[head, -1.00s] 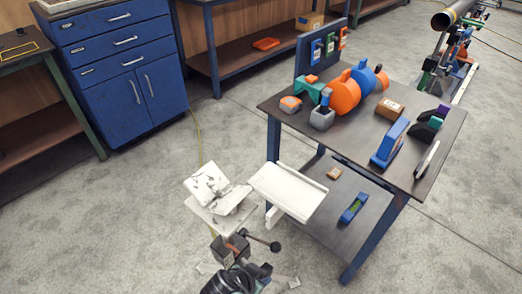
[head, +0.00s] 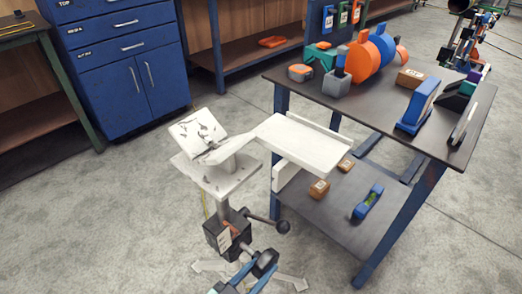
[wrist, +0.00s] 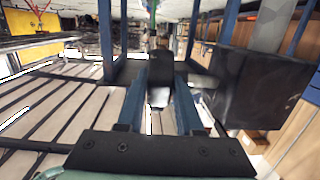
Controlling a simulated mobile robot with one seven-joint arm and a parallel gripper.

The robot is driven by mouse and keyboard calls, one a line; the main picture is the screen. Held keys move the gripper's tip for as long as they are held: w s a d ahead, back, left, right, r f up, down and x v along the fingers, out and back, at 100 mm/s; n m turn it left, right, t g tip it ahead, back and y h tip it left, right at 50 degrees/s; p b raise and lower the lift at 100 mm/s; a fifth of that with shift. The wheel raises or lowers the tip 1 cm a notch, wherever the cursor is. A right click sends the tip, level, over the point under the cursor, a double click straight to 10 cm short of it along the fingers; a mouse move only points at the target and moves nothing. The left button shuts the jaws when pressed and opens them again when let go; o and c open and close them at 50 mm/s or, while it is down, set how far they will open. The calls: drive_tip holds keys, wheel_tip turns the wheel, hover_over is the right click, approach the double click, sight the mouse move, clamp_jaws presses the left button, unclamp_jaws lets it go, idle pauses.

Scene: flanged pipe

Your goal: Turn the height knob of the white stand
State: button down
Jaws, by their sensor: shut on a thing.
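The white stand (head: 216,178) stands left of the dark table, with a tilted, dark-marked plate on top. A dark box (head: 224,236) with a label and a red mark sits on its column. A lever with a black ball end (head: 283,226) sticks out to the right of this box. My gripper (head: 258,269) is low in front of the box, its blue fingers shut on a dark knob (head: 265,260). In the wrist view, the knob (wrist: 160,72) lies between the fingertips, and the dark box (wrist: 262,88) is to the right. The knob's turn angle cannot be told.
A white tray-like arm (head: 305,143) reaches from the stand toward the table (head: 378,88). The table carries orange and blue parts; small boxes and a level (head: 368,202) lie on its lower shelf. Blue drawers (head: 118,60) stand behind. The floor to the left is clear.

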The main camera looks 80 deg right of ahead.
drive_tip(key=shift+f+h+b, duration=0.3)
drive_tip(key=shift+h+b, duration=0.5)
drive_tip(key=shift+b, duration=0.4)
drive_tip(key=shift+g+b, duration=0.3)
drive_tip(key=shift+g, duration=0.1)
drive_tip(key=shift+r, duration=0.2)
drive_tip(key=c, duration=0.6)
unclamp_jaws()
drive_tip(key=shift+o, duration=0.2)
